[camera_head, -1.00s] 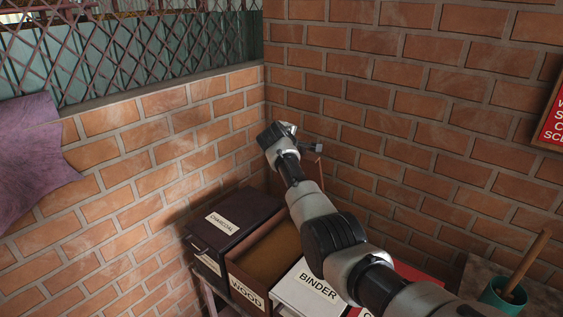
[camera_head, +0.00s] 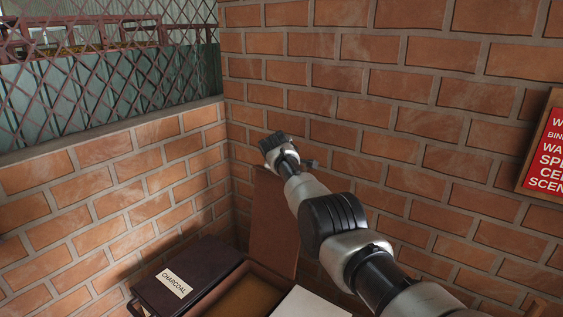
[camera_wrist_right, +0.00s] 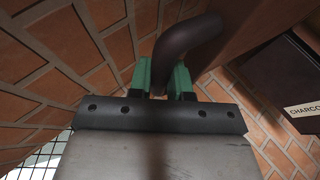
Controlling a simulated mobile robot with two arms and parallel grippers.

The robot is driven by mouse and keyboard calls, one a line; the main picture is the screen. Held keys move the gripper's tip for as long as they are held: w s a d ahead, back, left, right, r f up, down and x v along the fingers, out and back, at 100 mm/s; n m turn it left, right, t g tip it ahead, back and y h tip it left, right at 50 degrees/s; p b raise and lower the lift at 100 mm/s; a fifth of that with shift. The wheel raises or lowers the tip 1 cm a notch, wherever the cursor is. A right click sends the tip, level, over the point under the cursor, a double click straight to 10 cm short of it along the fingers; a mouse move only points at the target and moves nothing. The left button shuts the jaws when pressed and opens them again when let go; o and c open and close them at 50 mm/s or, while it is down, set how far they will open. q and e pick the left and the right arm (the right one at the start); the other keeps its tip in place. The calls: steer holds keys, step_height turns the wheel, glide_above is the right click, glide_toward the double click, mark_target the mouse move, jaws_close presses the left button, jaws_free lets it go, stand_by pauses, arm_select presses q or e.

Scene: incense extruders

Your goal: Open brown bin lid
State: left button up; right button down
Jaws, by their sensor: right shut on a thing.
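The brown bin (camera_head: 238,296) is open at the bottom of the head view, with brown material inside. Its brown lid (camera_head: 273,225) stands roughly upright behind it, near the brick corner. My right gripper (camera_head: 282,152) is at the lid's top edge, its fingers hard to make out there. In the right wrist view my right gripper (camera_wrist_right: 164,80) has its green fingers shut on the dark curved lid handle (camera_wrist_right: 190,37). Part of the lid (camera_wrist_right: 250,35) shows beyond the handle. My left gripper is not in view.
The dark charcoal bin (camera_head: 190,275), its lid closed, stands left of the brown bin. A white lid (camera_head: 308,303) lies to its right. Brick walls meet close behind the bins. A red sign (camera_head: 545,150) hangs on the right wall.

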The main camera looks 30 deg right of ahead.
steer(key=shift+s+f, duration=0.1)
steer(key=shift+f, duration=0.2)
steer(key=c, duration=1.1)
jaws_free()
steer(key=shift+o, duration=0.2)
steer(key=shift+a+r, duration=0.1)
steer(key=shift+a, duration=0.05)
steer(key=shift+s+a+r+p, duration=0.25)
steer(key=shift+s+r+p, duration=0.05)
steer(key=shift+r+p, duration=0.25)
steer(key=shift+s+a+r, duration=0.25)
steer(key=shift+s+r, duration=0.1)
steer(key=shift+s, duration=0.1)
steer(key=b+v, duration=0.2)
steer(key=v, duration=0.6)
steer(key=shift+r, duration=0.15)
